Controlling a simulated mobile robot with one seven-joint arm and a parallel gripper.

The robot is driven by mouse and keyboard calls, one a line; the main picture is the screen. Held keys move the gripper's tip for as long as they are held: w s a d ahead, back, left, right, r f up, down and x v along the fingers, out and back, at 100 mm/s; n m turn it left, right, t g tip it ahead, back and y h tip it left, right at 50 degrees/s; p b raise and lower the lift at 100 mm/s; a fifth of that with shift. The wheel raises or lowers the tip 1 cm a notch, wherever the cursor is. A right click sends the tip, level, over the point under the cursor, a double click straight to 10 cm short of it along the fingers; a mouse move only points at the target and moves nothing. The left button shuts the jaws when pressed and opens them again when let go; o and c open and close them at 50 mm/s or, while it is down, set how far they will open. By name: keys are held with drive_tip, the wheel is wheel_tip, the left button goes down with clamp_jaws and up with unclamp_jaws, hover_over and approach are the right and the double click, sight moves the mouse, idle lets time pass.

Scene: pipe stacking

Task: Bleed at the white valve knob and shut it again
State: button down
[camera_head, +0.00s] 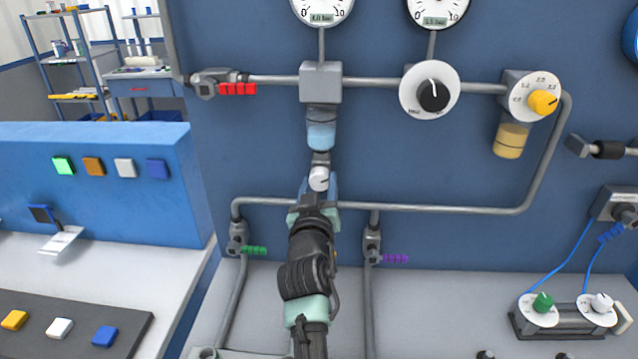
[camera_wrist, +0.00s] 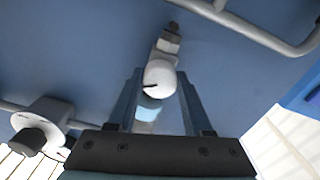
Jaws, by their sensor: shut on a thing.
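The white valve knob (camera_head: 318,179) is on the drain fitting under the blue-tinted bowl (camera_head: 321,135) on the blue panel. A dark index mark shows on the knob's face. My gripper (camera_head: 319,188) is at the knob, with one finger on either side. In the wrist view, the white knob (camera_wrist: 160,78) sits between the fingertips of my gripper (camera_wrist: 160,80), and the bowl (camera_wrist: 149,108) shows behind it. My gripper is shut on the knob. The exact contact of the fingers is partly hidden.
A grey pipe (camera_head: 430,208) runs along the panel just below the knob. Green (camera_head: 254,250) and purple (camera_head: 396,258) handled valves flank my arm. A red handled valve (camera_head: 237,88) and a black regulator knob (camera_head: 433,95) are higher up.

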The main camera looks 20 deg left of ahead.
drive_tip(key=n+p, duration=0.1)
drive_tip(key=n, duration=0.5)
drive_tip(key=shift+r, duration=0.1)
drive_tip(key=n+p, duration=0.2)
drive_tip(key=n, duration=0.4)
idle(0.6)
drive_tip(key=shift+c, duration=1.5)
unclamp_jaws()
drive_tip(key=shift+d, duration=0.1)
drive_tip(key=p+v, duration=0.2)
drive_tip(key=v, duration=1.1)
